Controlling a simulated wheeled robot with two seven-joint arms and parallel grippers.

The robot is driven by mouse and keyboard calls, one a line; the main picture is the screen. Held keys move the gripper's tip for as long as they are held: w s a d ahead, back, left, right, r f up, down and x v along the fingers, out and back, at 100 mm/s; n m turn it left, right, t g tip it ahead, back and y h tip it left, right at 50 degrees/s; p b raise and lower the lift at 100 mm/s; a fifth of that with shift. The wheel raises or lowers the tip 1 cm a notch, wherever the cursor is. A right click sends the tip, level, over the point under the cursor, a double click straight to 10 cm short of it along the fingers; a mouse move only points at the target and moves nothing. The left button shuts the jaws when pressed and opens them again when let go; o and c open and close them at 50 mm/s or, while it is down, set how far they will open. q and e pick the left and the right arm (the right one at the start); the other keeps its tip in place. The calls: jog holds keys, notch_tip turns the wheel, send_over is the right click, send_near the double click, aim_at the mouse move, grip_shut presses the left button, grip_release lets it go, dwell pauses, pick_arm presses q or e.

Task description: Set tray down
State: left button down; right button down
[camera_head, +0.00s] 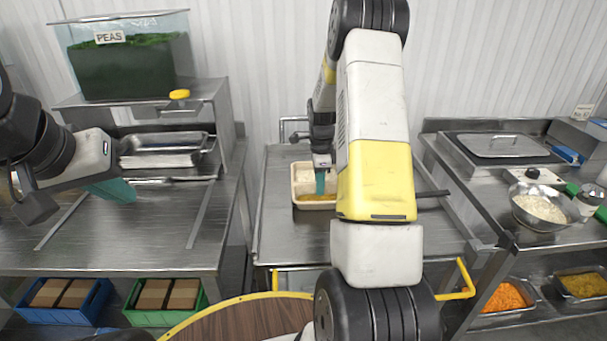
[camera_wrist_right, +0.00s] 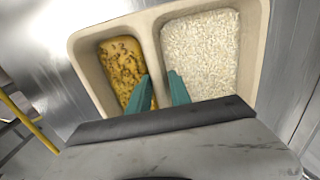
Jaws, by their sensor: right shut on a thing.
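The beige two-compartment tray (camera_head: 294,188) is over the metal cart top in the middle of the head view; I cannot tell whether it touches the surface. In the right wrist view the tray (camera_wrist_right: 88,78) holds yellow-brown food (camera_wrist_right: 122,65) in the left compartment and white rice (camera_wrist_right: 203,52) in the right one. My right gripper (camera_wrist_right: 161,88) has its teal fingers on either side of the divider and is shut on the tray. My right arm hides part of the cart. My left gripper (camera_head: 118,191) hangs over the left table, away from the tray; its finger gap is unclear.
The cart top (camera_head: 275,225) is bare around the tray. The left table (camera_head: 150,235) holds metal pans (camera_head: 165,148) under a shelf with a peas container (camera_head: 125,65). At right stand a bowl of rice (camera_head: 540,208), a scale (camera_head: 530,176) and a lidded pan (camera_head: 495,146).

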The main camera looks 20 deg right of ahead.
jog(key=c, duration=1.2)
grip_release()
jog(key=shift+o, duration=0.2)
jog(key=shift+r, duration=0.1)
notch_tip(320, 180, up, 12)
jog(key=s+a+r+n+t, duration=0.2)
jog(key=s+a+r+n, duration=0.35)
jog(key=r, duration=0.35)
jog(key=s+a+r+n+t+y, duration=0.1)
jog(key=s+a+r+n+t, duration=0.1)
jog(key=s+n, duration=0.6)
jog(key=s+a+r+n+t+y, duration=0.1)
jog(key=s+a+r+n, duration=0.3)
jog(key=s, duration=0.9)
jog(key=a+n+t, duration=0.1)
jog(key=a+n, duration=0.2)
jog(key=n, duration=0.1)
jog(key=shift+s+a+r, duration=0.15)
jog(key=shift+s, duration=0.2)
